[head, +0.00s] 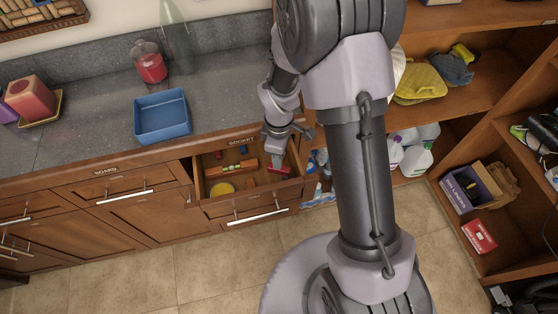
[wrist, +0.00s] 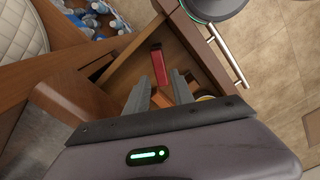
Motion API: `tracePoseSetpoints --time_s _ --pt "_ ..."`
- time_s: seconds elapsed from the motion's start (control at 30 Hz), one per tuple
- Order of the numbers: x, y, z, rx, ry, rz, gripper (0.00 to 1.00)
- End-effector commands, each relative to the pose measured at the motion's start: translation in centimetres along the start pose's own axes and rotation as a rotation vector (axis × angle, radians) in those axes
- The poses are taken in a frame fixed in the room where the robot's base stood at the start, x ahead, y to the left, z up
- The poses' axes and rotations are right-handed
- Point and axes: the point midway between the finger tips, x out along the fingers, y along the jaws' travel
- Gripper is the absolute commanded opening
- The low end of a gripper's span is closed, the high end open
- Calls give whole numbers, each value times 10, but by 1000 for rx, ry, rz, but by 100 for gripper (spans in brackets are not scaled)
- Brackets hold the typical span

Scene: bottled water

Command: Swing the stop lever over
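A drawer (head: 247,206) stands open under the counter, with small coloured parts inside. No part is clearly recognisable as the stop lever. A long orange piece (head: 230,169) lies across the drawer, and a red bar (head: 281,170) lies near its right side. The red bar also shows in the wrist view (wrist: 158,66), just beyond my fingertips. My gripper (wrist: 160,86) points down into the drawer, its two fingers apart. An orange piece (wrist: 161,98) is partly visible between the fingers. I see nothing clamped; contact with the red bar cannot be told.
The drawer walls stand close around my gripper. A yellow round piece (head: 222,189) lies at the drawer's front left. A blue tray (head: 162,133) and a red jar (head: 149,64) stand on the counter. Open shelves with bottles (head: 413,157) are on the right.

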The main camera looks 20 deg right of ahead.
Motion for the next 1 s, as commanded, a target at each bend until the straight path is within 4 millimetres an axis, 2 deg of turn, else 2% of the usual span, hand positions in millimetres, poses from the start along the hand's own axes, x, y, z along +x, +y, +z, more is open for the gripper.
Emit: tracePoseSetpoints --time_s 0.03,0.1,0.2,0.33,0.5,0.9,0.97,1.0 --pt "-23 1 -1 1 3 4 29" --pt "-47 1 -1 2 3 4 29" --pt "-76 1 0 0 2 3 29" --pt "-102 1 0 1 2 2 29" --pt "-114 0 0 0 0 0 29" --pt "-114 0 0 2 1 0 29" --pt "-120 -1 0 29 9 9 29" --pt "-131 -3 2 80 25 24 29"
